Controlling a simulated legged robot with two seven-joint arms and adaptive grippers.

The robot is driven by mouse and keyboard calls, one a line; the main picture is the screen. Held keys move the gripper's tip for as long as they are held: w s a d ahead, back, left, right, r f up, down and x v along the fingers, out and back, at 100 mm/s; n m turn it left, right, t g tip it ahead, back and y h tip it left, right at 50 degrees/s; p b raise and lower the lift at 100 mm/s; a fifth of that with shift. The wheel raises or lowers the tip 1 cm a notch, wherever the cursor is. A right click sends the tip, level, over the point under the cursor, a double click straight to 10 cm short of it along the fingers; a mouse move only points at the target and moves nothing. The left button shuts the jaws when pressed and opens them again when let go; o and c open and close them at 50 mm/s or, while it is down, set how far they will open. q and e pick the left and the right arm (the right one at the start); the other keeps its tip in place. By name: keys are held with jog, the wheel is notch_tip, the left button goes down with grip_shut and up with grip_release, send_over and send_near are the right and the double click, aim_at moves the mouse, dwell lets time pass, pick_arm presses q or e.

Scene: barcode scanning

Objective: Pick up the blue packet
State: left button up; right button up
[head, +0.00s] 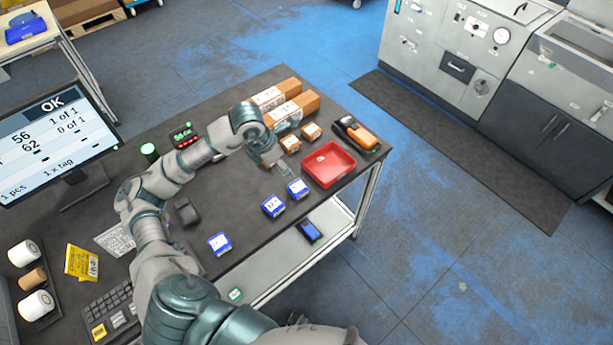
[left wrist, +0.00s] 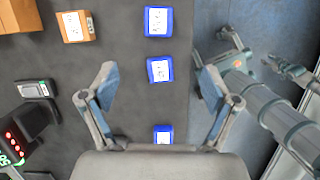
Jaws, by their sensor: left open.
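Three blue packets with white labels lie in a loose row along the near edge of the dark table: one nearest the red tray (head: 298,188), one in the middle (head: 273,206) and one at the left (head: 219,243). Blue packets also show in the left wrist view, at the top (left wrist: 158,21), in the middle (left wrist: 160,69) and low by the palm (left wrist: 163,136). My left gripper (head: 281,166) is open and empty above the table, behind the packets in the head view. In the left wrist view its fingers (left wrist: 157,72) spread either side of the middle packet, apart from it. My right gripper (left wrist: 262,58) appears at the right; its jaw state is unclear.
A red tray (head: 329,164) stands at the table's right end, beside an orange-black device (head: 356,132). Small brown boxes (head: 311,131) and longer cartons (head: 292,107) lie behind. A monitor (head: 50,139) and keyboard (head: 108,308) are at left. A white shelf (head: 278,262) is below.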

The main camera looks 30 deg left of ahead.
pick_arm(q)
notch_tip(320, 180, down, 2)
send_near(297, 187)
jog(key=x, duration=0.3)
jog(key=shift+s+d+p, duration=0.15)
jog(key=shift+d+p, duration=0.1)
jog(key=shift+p, duration=0.1)
jog(key=shift+w+f, duration=0.2)
jog(key=shift+f, duration=0.35)
jog(key=shift+w+f, duration=0.1)
jog(key=shift+f, duration=0.25)
jog(key=p+x, duration=0.1)
jog(key=x, duration=0.2)
jog(key=shift+w+a+f, duration=0.1)
jog(key=shift+w+f, duration=0.15)
jog(key=shift+f, duration=0.1)
jog(key=shift+w+f, duration=0.1)
jog(key=shift+f, duration=0.15)
jog(key=shift+c, duration=0.7)
jog(key=c, duration=1.2)
pick_arm(e)
jog(key=shift+s+a+r, duration=0.3)
jog(key=shift+s+r, duration=0.3)
jog(key=shift+r, duration=0.2)
